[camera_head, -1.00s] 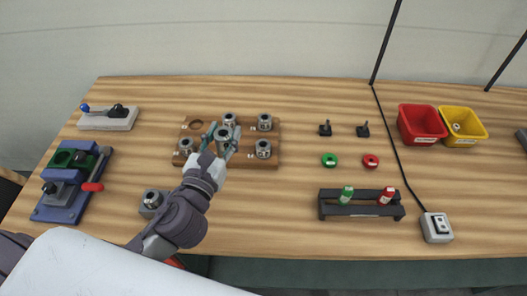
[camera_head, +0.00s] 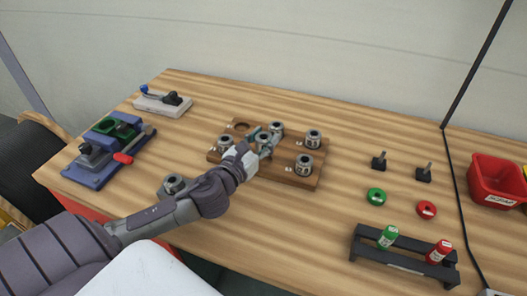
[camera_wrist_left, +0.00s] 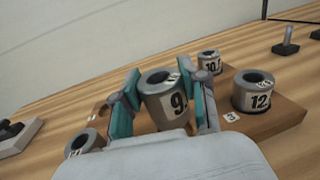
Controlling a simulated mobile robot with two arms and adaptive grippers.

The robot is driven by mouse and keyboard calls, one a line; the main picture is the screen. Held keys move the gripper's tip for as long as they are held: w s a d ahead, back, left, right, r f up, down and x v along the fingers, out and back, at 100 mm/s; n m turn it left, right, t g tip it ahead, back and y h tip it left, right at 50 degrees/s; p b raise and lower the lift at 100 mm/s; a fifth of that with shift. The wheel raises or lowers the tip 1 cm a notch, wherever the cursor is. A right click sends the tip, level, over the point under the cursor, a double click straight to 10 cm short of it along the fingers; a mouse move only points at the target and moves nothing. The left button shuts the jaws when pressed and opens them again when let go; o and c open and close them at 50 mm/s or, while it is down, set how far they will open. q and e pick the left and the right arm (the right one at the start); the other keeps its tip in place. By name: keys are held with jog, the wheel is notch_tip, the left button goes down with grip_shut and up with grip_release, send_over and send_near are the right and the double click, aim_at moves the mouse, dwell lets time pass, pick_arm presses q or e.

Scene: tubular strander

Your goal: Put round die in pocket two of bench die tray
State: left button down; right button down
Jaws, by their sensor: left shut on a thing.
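My left gripper (camera_head: 261,142) is shut on a grey metal round die (camera_head: 263,137). In the left wrist view this die (camera_wrist_left: 167,98) carries a 9 and sits upright between the teal finger pads. It is over the middle of the wooden die tray (camera_head: 237,164); whether its base touches the tray cannot be told. The back left pocket (camera_head: 242,127) is empty. My right gripper is not in view.
A blue fixture (camera_head: 92,168) and a grey lever block (camera_head: 164,104) stand at left. At right are black pegs (camera_head: 379,161), green and red rings (camera_head: 376,196), a black rack (camera_head: 402,262) and a red bin (camera_head: 495,182).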

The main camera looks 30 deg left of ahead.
pick_arm(q)
jog(key=shift+w+a+f, duration=0.1)
jog(key=shift+w+a, duration=0.1)
jog(key=shift+w, duration=0.1)
jog(key=shift+f, duration=0.35)
notch_tip(320, 180, down, 4)
jog(key=shift+r+b, duration=0.25)
jog(key=shift+b, duration=0.3)
jog(key=shift+f, duration=0.15)
jog(key=c, duration=0.6)
grip_release()
